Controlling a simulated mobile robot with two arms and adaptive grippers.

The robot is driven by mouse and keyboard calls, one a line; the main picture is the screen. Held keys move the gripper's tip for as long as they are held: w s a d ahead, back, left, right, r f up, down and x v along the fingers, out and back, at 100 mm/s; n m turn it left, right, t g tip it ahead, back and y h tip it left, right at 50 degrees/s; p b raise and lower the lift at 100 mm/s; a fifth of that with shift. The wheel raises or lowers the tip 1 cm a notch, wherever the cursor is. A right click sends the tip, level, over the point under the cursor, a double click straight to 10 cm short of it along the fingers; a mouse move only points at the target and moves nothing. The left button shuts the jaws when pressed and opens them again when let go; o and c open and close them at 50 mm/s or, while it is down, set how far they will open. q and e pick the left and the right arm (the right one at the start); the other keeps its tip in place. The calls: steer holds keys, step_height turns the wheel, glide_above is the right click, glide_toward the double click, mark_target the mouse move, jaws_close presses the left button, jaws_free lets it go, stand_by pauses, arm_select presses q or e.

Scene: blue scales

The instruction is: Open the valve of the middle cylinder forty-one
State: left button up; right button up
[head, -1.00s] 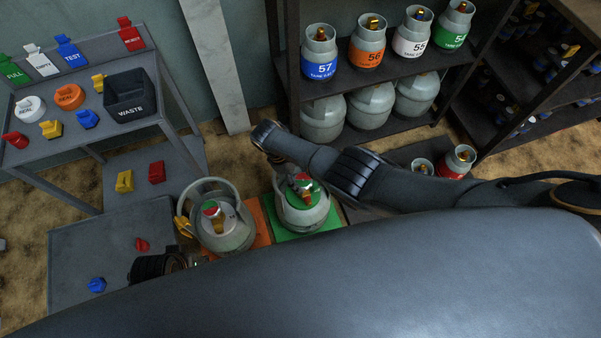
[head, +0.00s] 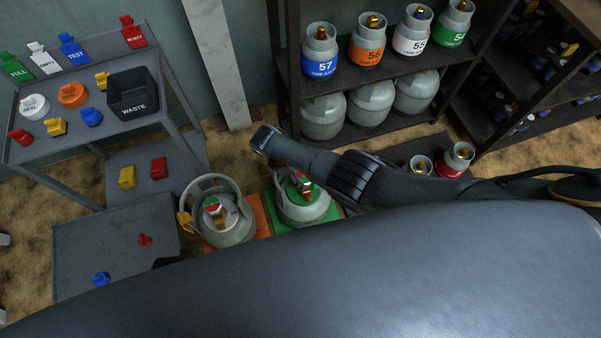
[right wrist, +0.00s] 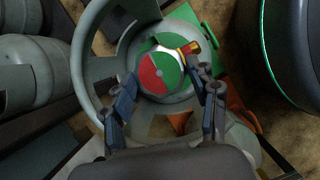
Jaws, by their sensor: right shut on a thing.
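A grey cylinder (head: 318,213) with a round collar stands upright on a green square (head: 325,227). Its top carries a red and green dial (right wrist: 152,73), with a brass part beside it in the right wrist view. The number forty-one is not readable. My right gripper (right wrist: 165,86) has its fingers on either side of the dial and is shut on it inside the collar. In the head view my right arm hides most of its fingers. Another grey cylinder (head: 232,232) with a yellow tag (head: 185,223) stands left, on an orange square. My left gripper's jaws are out of sight.
A shelf of numbered cylinders (head: 320,63) stands behind. On the left, a cart (head: 60,150) holds coloured tags and a waste bin (head: 133,98). A low grey platform (head: 90,245) holds a red and a blue tag. A red-banded cylinder (head: 457,160) stands at right.

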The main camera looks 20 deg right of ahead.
steer(key=o, duration=1.2)
steer(key=shift+c, duration=0.2)
steer(key=shift+w+a+r, duration=0.1)
steer(key=shift+a+r, duration=0.15)
steer(key=shift+r, duration=0.2)
steer(key=v, duration=1.1)
